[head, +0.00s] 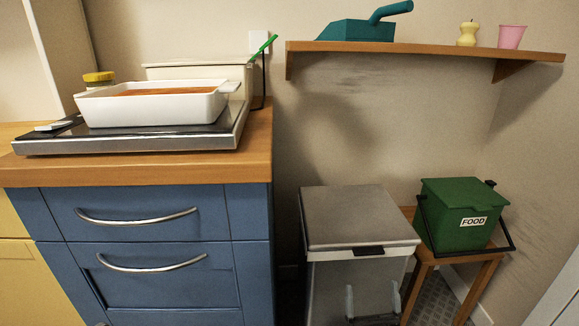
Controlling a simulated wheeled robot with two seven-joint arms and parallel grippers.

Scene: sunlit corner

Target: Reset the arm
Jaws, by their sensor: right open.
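My right gripper (372,299) shows at the bottom edge, right of centre, with its two pale fingertips pointing up. Its fingers stand apart, and nothing is seen between them. It is in front of the grey bin (360,217); I cannot tell how far from it. The rest of my right arm is mostly below the picture. My left gripper does not show.
A white baking dish (155,106) sits on the hob (130,142) on the wooden counter (257,145) above blue drawers (160,255). A green food caddy (455,205) stands on a wooden stool at right. A wall shelf (420,48) holds several things.

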